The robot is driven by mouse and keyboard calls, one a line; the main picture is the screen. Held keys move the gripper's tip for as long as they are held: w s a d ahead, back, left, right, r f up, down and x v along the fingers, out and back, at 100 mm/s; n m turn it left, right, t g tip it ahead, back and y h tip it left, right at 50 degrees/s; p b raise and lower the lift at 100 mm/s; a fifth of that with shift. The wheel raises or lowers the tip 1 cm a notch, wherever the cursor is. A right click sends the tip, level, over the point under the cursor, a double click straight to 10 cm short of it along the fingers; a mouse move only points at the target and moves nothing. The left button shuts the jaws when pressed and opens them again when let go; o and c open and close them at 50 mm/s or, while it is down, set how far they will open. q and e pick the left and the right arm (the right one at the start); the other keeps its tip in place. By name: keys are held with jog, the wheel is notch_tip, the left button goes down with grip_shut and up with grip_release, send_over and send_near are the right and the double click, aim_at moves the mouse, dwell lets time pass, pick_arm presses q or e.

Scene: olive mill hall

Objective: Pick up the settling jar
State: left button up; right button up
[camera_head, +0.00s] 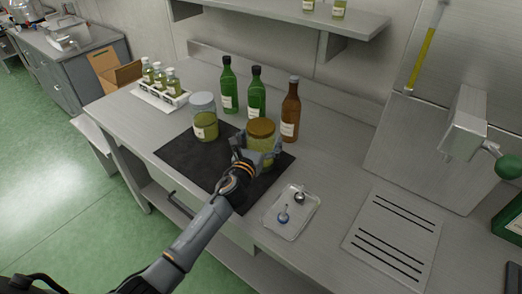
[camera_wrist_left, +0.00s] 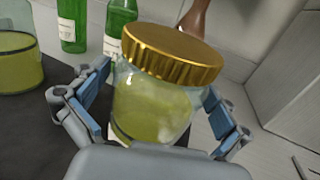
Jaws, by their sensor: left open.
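A glass jar with a gold lid (camera_head: 261,128) and yellow-green contents stands on the dark mat (camera_head: 187,157). In the left wrist view the gold-lidded jar (camera_wrist_left: 152,105) fills the middle and looks tilted in the picture. My left gripper (camera_head: 257,157) is open, with one finger on each side of this jar. In the wrist view, the left gripper (camera_wrist_left: 158,103) shows gaps near its pads; contact cannot be told. A second jar (camera_head: 205,124) with a pale lid and similar contents stands to the left on the mat. My right gripper is not in view.
Two green bottles (camera_head: 228,91) and a brown bottle (camera_head: 290,110) stand close behind the jars. A white rack (camera_head: 160,97) holds small vials at the back left. A tray (camera_head: 291,226) with small items lies right of my left gripper.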

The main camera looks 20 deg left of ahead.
pick_arm(q)
jog(key=shift+s, duration=0.1)
jog(key=shift+c, duration=0.2)
jog(key=c, duration=1.5)
jog(key=shift+r, duration=0.2)
jog(key=shift+c, duration=1.1)
